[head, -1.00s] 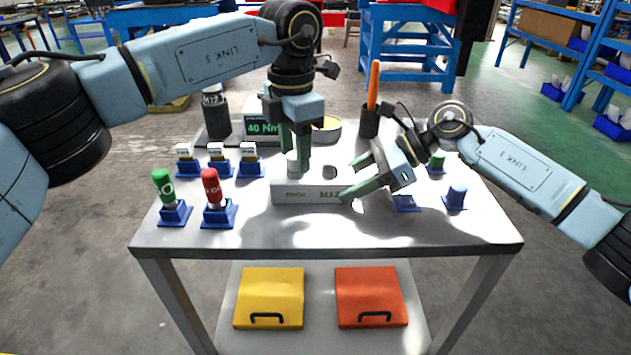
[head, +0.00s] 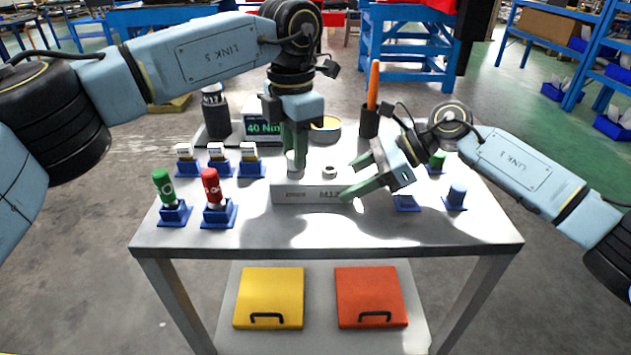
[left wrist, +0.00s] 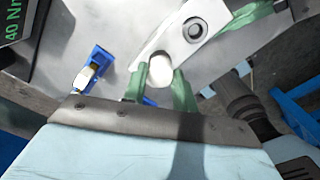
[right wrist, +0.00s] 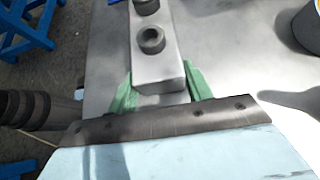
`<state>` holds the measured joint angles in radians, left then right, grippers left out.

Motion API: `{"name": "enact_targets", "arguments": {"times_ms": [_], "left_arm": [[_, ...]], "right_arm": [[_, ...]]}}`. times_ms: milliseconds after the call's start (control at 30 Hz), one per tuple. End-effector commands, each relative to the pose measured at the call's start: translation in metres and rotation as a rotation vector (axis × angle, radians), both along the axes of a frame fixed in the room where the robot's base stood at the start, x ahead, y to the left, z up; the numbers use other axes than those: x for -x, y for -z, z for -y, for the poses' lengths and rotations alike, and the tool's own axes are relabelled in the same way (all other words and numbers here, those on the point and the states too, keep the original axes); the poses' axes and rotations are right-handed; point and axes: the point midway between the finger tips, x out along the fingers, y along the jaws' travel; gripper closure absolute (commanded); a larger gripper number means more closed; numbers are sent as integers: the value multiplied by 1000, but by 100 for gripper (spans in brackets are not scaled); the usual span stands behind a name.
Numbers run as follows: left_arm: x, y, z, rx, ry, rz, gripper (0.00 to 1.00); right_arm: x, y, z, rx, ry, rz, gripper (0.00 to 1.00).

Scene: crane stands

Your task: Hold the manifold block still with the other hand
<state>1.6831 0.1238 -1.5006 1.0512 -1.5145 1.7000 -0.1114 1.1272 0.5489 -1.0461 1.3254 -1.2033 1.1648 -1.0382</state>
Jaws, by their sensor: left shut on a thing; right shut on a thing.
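The manifold block (head: 305,193) is a grey bar marked M12, lying flat on the table. My right gripper (head: 355,179) is shut on its right end; the right wrist view shows the block (right wrist: 158,72) between the green fingers of that gripper (right wrist: 160,92). My left gripper (head: 297,166) points down over the block's left end, shut on a pale cylindrical fitting (left wrist: 161,68). The fitting stands at that end of the block; its lower end is hidden in the head view. A round port (head: 329,170) shows on the block's top between the grippers.
Red (head: 211,188) and green (head: 163,185) capped pieces stand in blue holders at the left, with several small holders behind. A 40 Nm display (head: 263,127) and a dark cup (head: 369,121) stand at the back. The table front (head: 320,232) is clear.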

Motion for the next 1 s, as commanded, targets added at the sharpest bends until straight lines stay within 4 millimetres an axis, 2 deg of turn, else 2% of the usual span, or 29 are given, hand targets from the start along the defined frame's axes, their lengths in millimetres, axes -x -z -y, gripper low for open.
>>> {"name": "enact_targets", "arguments": {"times_ms": [133,400,833,1000], "left_arm": [[0,-2,0,1,-81,3,100],[-1,-2,0,2,-397,4,100],[-1,-3,0,3,-465,5,100],[-1,-4,0,3,-634,5,100]], "right_arm": [[0,0,0,0,-1,-1,81],[0,0,0,1,-1,-1,81],[0,0,0,1,-1,-1,81],[0,0,0,1,-1,-1,81]]}}
